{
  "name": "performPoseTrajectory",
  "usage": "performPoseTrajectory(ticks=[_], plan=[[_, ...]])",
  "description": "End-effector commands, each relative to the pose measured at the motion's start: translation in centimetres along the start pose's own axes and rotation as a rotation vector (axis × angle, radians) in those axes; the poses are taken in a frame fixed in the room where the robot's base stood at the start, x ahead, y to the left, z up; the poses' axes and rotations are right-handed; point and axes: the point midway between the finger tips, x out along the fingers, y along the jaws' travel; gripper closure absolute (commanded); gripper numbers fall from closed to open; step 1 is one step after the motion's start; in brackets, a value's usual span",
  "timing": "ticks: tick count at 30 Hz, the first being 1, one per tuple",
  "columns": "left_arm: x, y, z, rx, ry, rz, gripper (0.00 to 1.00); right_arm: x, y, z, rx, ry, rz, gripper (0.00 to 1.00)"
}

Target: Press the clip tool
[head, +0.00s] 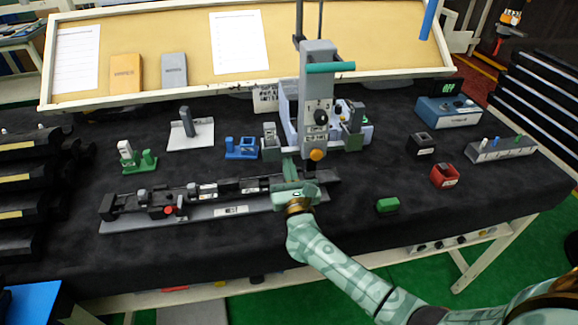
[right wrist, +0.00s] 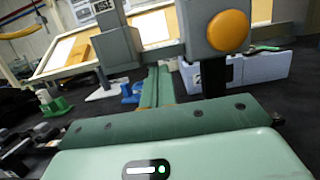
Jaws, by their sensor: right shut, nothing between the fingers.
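The clip tool (head: 317,90) is a tall grey press column with a teal handle bar and an orange knob (head: 316,155) low on its front. The orange knob also shows large in the right wrist view (right wrist: 228,31). My right gripper (head: 289,156) is shut and empty, its fingers pointing away from me, just left of the orange knob. In the right wrist view the shut fingers (right wrist: 154,88) run forward left of the knob; contact with the tool cannot be told. A long dark trim bar (head: 235,188) lies on a grey base, partly hidden by my gripper. My left gripper is not in view.
Blue (head: 241,148), green (head: 139,157) and grey (head: 190,131) fixtures stand left of the tool. To the right are a red block (head: 444,175), a green block (head: 387,205), a black block (head: 421,143) and a blue display box (head: 447,111). The front right of the table is clear.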

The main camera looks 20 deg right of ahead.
Motion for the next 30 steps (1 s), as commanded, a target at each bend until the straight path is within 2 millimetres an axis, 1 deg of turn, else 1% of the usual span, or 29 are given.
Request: performPoseTrajectory(ticks=[5,8,11,17,30], plan=[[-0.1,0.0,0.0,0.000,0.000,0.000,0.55,0.0,0.0,0.1,0.000,0.000,0.000,1.00],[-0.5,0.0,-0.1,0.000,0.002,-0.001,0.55,0.1,0.0,0.6,0.000,-0.001,0.000,1.00],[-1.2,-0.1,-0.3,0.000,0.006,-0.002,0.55,0.4,0.0,1.6,0.001,-0.002,0.001,1.00],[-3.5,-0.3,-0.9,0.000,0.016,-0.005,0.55,1.2,0.0,4.7,0.002,-0.006,-0.001,1.00],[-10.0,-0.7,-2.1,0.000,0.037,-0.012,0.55,3.2,0.0,13.0,0.002,-0.007,-0.001,1.00]])
